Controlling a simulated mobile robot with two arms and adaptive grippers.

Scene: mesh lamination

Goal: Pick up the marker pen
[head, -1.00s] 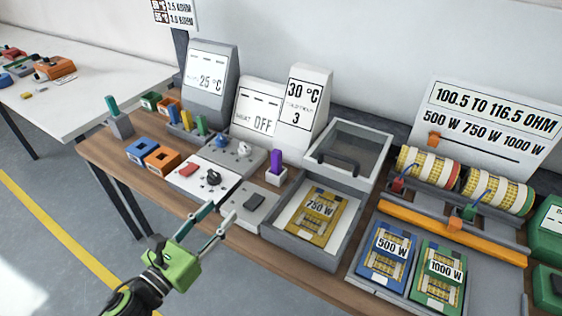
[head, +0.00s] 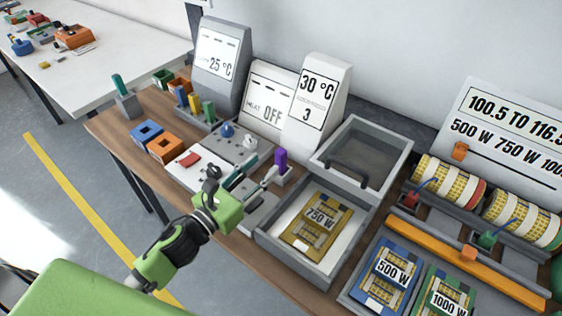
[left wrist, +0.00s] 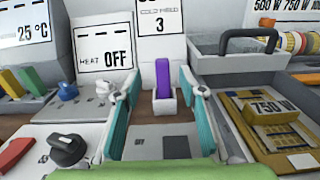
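A purple upright stick, apparently the marker pen (head: 281,160), stands in a small pale holder (head: 278,178) in front of the 30 °C panel. In the left wrist view the purple pen (left wrist: 162,78) shows upright in the gap between my fingers. My left gripper (head: 260,167) is open, its teal fingers spread and pointing at the holder from the front left. In the left wrist view the left gripper (left wrist: 157,84) has one finger on each side of the pen's line, with space on both sides. No contact is visible. My right gripper is out of view.
A grey control box with a black knob (left wrist: 68,145) lies left of the fingers. A lidded tray (head: 262,238) with a yellow 750 W piece (head: 317,222) is to the right. The 30 °C panel (head: 315,98) stands close behind the holder.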

